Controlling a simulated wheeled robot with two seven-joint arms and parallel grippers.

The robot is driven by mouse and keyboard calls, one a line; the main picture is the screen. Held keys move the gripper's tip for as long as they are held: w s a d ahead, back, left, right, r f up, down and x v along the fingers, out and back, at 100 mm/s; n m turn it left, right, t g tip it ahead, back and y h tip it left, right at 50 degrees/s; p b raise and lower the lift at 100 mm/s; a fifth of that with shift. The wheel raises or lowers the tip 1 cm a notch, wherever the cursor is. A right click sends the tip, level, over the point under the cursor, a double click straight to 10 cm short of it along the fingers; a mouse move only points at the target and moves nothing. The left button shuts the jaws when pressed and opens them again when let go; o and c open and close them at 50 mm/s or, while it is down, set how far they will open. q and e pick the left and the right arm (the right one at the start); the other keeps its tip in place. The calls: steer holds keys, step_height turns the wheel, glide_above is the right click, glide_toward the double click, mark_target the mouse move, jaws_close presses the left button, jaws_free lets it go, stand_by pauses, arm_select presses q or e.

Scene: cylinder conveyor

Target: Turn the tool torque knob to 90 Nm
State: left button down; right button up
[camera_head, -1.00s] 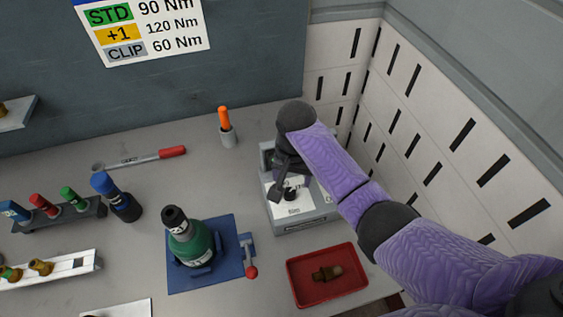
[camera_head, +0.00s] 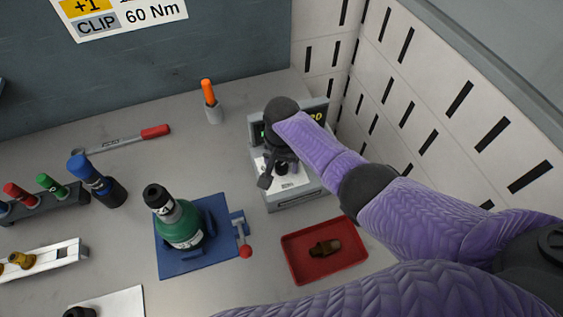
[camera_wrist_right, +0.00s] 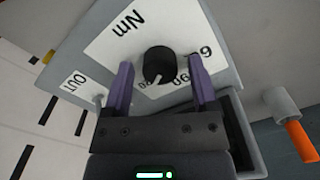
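The torque box is a grey tool (camera_head: 297,197) with a white dial face at the back right of the bench. Its black knob (camera_wrist_right: 160,64) shows in the wrist view, with a pale pointer mark facing the printed numbers, roughly between 120 and 90; the exact setting is unclear. My right gripper (camera_head: 277,170) is over the dial, and in the wrist view its two purple fingers (camera_wrist_right: 161,84) stand apart on either side of the knob, with gaps visible. My left gripper is out of view.
A red tray (camera_head: 322,268) with a brown fitting lies in front of the box. An orange-handled tool in a cup (camera_head: 211,105) stands behind. A slotted white wall (camera_head: 440,110) is close on the right.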

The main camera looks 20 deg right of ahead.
jaws_close()
steer(key=shift+r+n+p, duration=0.1)
steer(key=shift+n+p, duration=0.3)
steer(key=shift+n, duration=0.7)
steer(key=n, duration=0.2)
steer(key=shift+n+p, duration=0.3)
steer(key=shift+p, duration=0.05)
steer(key=n, duration=0.3)
steer(key=shift+n, duration=0.3)
steer(key=shift+n+p, duration=0.35)
steer(key=shift+n, duration=1.45)
